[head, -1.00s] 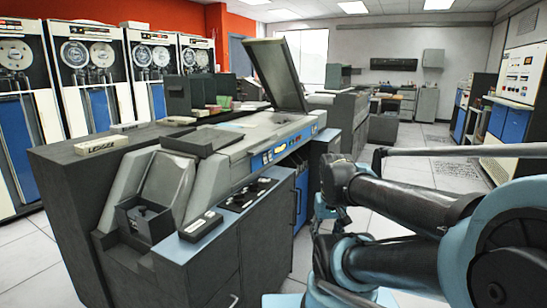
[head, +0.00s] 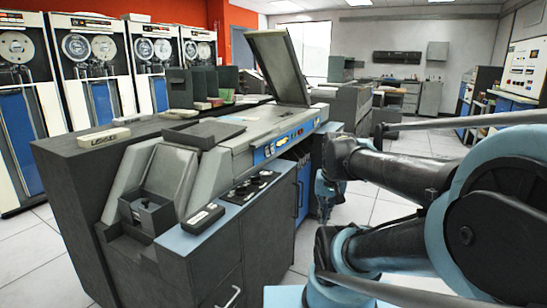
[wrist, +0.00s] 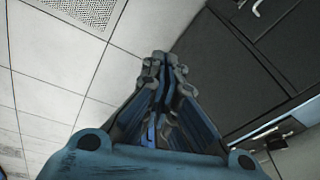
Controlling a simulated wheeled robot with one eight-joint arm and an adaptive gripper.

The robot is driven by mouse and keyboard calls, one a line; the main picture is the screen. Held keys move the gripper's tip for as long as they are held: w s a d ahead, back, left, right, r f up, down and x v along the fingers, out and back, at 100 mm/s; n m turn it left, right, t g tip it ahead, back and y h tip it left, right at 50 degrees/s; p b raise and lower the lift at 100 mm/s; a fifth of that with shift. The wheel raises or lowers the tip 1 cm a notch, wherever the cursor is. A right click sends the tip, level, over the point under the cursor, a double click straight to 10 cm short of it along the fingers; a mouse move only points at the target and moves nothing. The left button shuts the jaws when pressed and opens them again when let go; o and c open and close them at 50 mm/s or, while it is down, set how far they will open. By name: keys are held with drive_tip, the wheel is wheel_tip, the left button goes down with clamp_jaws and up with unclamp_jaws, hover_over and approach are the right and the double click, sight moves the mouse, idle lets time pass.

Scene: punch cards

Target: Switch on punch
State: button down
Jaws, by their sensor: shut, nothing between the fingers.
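The punch (head: 165,175) is a long grey and black machine with a raised lid, filling the left and middle of the head view. A small blue-edged panel (head: 252,187) with dark knobs or switches lies on its near side. A blue strip with small coloured buttons (head: 290,140) runs along its side farther back. I cannot tell which control is the power switch. My gripper (wrist: 160,68) is shut and empty in the wrist view, over the floor beside dark cabinet fronts. In the head view it is small and partly hidden by my arm, right of the punch and apart from the panel.
Tape cabinets (head: 90,75) line the left wall. A small labelled box (head: 103,137) sits on the punch's dark side top. A metal door handle (head: 230,297) sticks out low on the near cabinet. Open tiled floor (head: 375,205) lies to the right.

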sight(267, 151)
drive_tip(key=w+a+r+m+y, duration=0.15)
drive_tip(key=w+r+m, duration=0.35)
drive_tip(key=w, duration=0.5)
drive_tip(key=w+a+r+m+y, duration=0.1)
drive_tip(key=w+a+r+m, duration=0.1)
drive_tip(key=w+r+m, duration=0.6)
drive_tip(key=w+a+f+m+t+y, duration=0.1)
drive_tip(key=w+m, duration=0.8)
drive_tip(key=w, duration=1.5)
drive_tip(key=shift+w+f+y, duration=0.35)
drive_tip(key=shift+f+y, duration=0.15)
drive_tip(key=shift+y, duration=0.65)
drive_tip(key=shift+a, duration=0.15)
drive_tip(key=x, duration=1)
drive_tip(key=shift+w+r, duration=0.1)
drive_tip(key=shift+w+a+f, duration=0.1)
drive_tip(key=shift+w+a, duration=0.2)
drive_tip(key=shift+a, duration=0.2)
drive_tip(key=shift+w+a+f, duration=0.1)
drive_tip(key=shift+w+a, duration=0.15)
drive_tip(key=shift+a, duration=0.25)
drive_tip(key=shift+w+a+f, duration=0.1)
drive_tip(key=shift+w+a, duration=0.35)
drive_tip(key=shift+a, duration=0.25)
